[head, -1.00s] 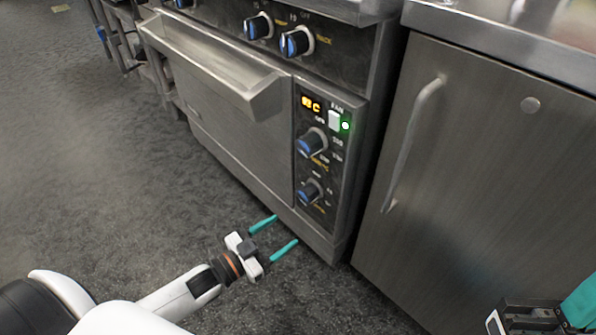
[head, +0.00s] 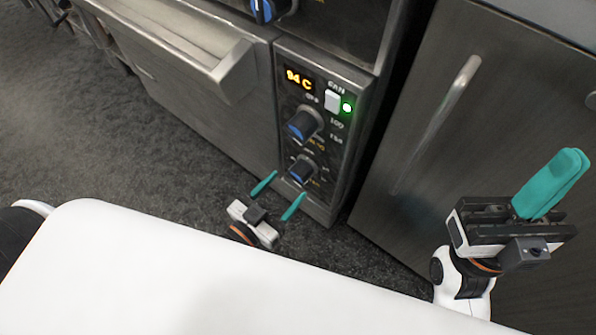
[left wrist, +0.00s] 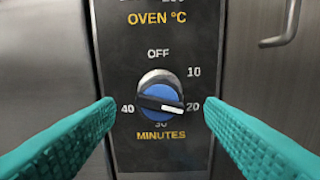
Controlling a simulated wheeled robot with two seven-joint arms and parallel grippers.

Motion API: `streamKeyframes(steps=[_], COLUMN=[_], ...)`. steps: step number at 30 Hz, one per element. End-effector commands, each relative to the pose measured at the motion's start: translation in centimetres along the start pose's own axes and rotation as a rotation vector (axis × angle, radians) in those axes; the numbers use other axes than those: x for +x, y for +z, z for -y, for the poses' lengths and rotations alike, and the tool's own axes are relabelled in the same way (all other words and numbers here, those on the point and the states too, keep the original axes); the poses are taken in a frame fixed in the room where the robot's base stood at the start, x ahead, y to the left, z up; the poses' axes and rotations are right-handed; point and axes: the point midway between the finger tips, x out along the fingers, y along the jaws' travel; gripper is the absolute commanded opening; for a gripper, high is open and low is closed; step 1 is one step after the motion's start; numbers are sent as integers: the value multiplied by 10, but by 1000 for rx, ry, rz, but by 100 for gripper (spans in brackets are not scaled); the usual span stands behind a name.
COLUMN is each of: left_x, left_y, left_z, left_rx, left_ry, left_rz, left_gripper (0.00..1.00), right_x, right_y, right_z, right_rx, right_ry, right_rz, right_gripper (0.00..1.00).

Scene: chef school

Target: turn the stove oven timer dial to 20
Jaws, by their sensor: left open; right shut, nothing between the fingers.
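The oven timer dial (head: 302,168) is the lower blue-and-black knob on the stove's control panel. In the left wrist view the dial (left wrist: 160,92) is labelled MINUTES, with OFF, 10, 20, 30 and 40 around it. Its white pointer mark points right and slightly down, close to the 20. My left gripper (head: 288,185) is open in front of the dial. In the left wrist view its teal fingers (left wrist: 159,104) stand on either side of the dial, with visible gaps. My right gripper (head: 574,158) is shut and empty at the right, fingers pointing up.
The oven temperature knob (head: 305,123) is just above the timer dial. The display (head: 299,79) reads 94 C, beside a white fan switch (head: 332,101) and a green light. The oven door handle (head: 232,75) juts out at upper left. A cabinet door handle (head: 440,115) is at right.

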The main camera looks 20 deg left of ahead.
Motion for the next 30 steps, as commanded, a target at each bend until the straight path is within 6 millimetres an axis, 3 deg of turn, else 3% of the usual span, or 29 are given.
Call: streamKeyframes(steps=[3,9,21,30], left_x=[24,49,57,56], left_y=[-1,-1,0,0], left_z=[0,0,0,0], left_rx=[2,0,0,0], left_ry=[-1,-1,0,0], left_rz=[4,2,-1,-1], left_gripper=[63,63,63,19], right_x=[-7,-12,-12,-12], right_y=[-2,-2,-3,-3], right_z=[0,0,0,0], right_rx=[0,0,0,0], right_ry=[0,0,0,0], right_rz=[0,0,-1,-1], right_gripper=[0,0,0,0])
